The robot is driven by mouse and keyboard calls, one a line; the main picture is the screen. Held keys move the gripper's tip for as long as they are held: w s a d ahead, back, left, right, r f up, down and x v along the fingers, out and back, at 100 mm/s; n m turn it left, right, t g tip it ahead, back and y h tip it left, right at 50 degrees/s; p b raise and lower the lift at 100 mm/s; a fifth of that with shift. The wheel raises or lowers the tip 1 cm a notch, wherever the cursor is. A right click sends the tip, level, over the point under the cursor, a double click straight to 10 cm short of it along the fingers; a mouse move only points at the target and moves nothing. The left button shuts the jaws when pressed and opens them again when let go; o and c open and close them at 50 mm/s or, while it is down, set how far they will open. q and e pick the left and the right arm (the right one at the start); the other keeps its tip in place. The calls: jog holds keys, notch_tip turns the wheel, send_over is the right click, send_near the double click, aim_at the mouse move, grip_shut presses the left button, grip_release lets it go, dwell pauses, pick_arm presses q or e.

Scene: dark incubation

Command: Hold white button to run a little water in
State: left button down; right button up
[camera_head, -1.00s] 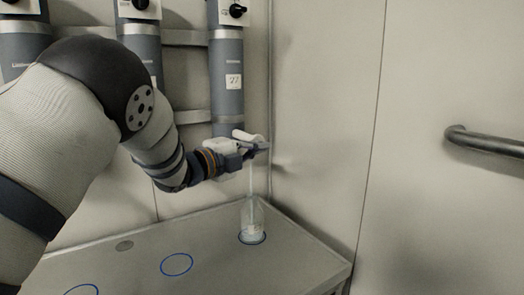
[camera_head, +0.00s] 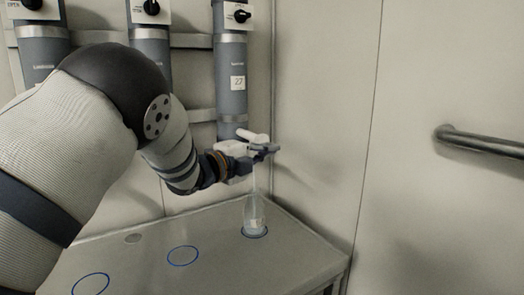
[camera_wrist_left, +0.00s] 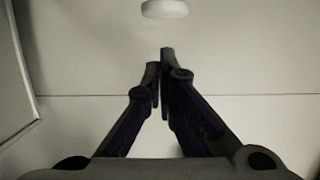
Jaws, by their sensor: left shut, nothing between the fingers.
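A clear bottle (camera_head: 254,212) stands upright on a blue ring (camera_head: 262,236) at the table's back right, below the tap of the grey tube marked 27 (camera_head: 232,95). A thin pale stream runs down toward its mouth, and its lower part looks bluish. My left gripper (camera_head: 268,149) is shut and empty at the white tap fitting (camera_head: 252,136). A round white piece, seemingly the button (camera_wrist_left: 164,8), shows above the closed fingertips (camera_wrist_left: 158,62) in the left wrist view. I cannot tell whether they touch it. My right gripper is not in view.
Two more grey tubes (camera_head: 42,58) (camera_head: 150,48) hang to the left, partly behind my left arm. The table (camera_head: 215,255) carries two empty blue rings (camera_head: 183,256) (camera_head: 91,285) and a small grey disc. A handrail (camera_head: 480,141) is on the right wall.

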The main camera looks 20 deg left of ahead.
pick_arm(q)
jog(key=p+v, duration=0.1)
jog(key=v, duration=0.8)
jog(key=shift+s, duration=0.3)
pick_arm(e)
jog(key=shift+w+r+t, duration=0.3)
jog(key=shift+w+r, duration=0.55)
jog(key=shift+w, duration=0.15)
pick_arm(q)
jog(key=shift+r, duration=0.1)
